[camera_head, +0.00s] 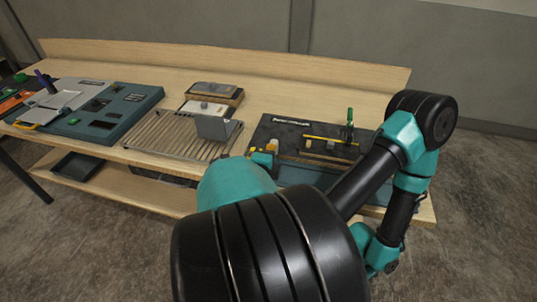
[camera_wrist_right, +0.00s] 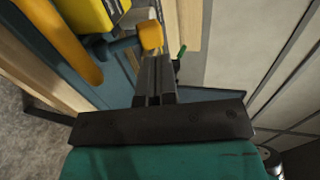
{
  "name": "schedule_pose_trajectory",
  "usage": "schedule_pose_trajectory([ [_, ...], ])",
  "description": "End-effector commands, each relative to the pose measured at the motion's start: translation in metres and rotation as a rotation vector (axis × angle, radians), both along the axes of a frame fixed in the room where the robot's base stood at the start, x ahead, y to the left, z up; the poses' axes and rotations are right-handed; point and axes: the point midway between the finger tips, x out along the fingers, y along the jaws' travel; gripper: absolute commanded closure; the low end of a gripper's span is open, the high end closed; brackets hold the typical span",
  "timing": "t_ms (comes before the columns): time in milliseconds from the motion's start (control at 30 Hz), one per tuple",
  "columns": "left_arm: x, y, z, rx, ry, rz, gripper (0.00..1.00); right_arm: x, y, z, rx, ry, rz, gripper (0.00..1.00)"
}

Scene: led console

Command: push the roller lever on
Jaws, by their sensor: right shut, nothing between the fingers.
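In the right wrist view an orange roller-like end (camera_wrist_right: 150,36) sits on a blue arm (camera_wrist_right: 118,47), which looks like the roller lever. My right gripper (camera_wrist_right: 155,62) is shut and empty, with its fingertips just below the orange end in the picture; I cannot tell whether they touch. In the head view a small yellow part (camera_head: 272,146) shows at the left edge of the dark console (camera_head: 292,128), partly hidden by my arm. My right gripper is hidden there. My left gripper is out of view.
A yellow block (camera_wrist_right: 82,14) and a thick orange bar (camera_wrist_right: 65,42) lie close left of my right gripper. A green upright piece (camera_head: 350,118) stands on the dark console. A slatted tray (camera_head: 172,137) and a teal panel (camera_head: 125,105) lie farther left on the wooden bench (camera_head: 290,92).

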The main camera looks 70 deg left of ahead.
Motion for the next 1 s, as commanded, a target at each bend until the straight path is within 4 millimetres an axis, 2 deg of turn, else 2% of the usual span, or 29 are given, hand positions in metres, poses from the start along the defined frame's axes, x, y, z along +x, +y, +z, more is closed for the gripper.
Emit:
schedule_pose_trajectory([
  [200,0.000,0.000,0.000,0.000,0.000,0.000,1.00,-0.019,-0.028,0.008,-0.002,-0.001,0.002,1.00],
  [400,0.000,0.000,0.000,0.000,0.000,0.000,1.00,-0.030,-0.046,0.014,-0.001,0.000,0.002,1.00],
  [1000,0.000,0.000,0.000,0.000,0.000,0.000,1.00,-0.029,-0.047,0.016,0.002,0.000,0.000,1.00],
])
